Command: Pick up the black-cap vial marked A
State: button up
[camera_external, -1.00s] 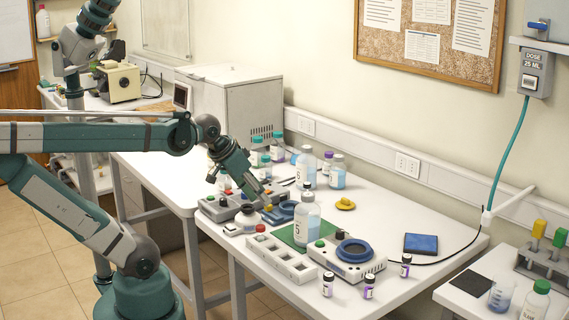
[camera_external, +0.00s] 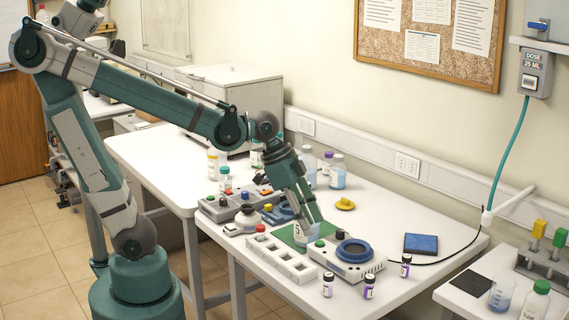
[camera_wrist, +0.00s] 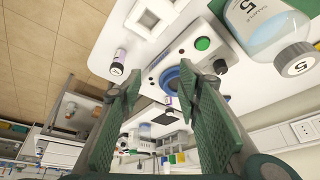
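Three small black-cap vials with white and purple labels stand on the table's front part: a left one (camera_external: 327,285), a middle one (camera_external: 369,287) and a right one (camera_external: 405,266). Their letters are too small to read, so I cannot tell which is A. In the wrist view one vial (camera_wrist: 120,55) shows left of my fingers, and another (camera_wrist: 168,103) shows between them, farther off. My gripper (camera_external: 312,218) is above the green mat, behind and left of the vials. In the wrist view its fingers (camera_wrist: 163,85) are apart with nothing held.
A large bottle marked 5 (camera_wrist: 262,22) is close to my gripper. A white device with a blue ring (camera_external: 354,251) stands between my gripper and the vials. A white rack (camera_external: 282,260) lies to the left. A blue pad (camera_external: 421,243) lies to the right.

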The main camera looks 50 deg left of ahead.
jog(key=s+d+m+g+p, duration=0.2)
jog(key=s+d+m, duration=0.15)
jog(key=d, duration=0.55)
send_over(325, 275)
jog(key=a, duration=0.2)
notch_tip(325, 275, down, 5)
jog(key=shift+w+a+f, duration=0.1)
jog(key=shift+a+f, duration=0.05)
jog(key=shift+f, duration=0.7)
jog(key=shift+h, duration=0.3)
jog(key=shift+f, duration=0.1)
jog(key=shift+x, duration=1.2)
jog(key=shift+f, duration=0.1)
jog(key=shift+b+x, duration=1)
jog(key=shift+x, duration=1.5)
jog(key=shift+c, duration=0.2)
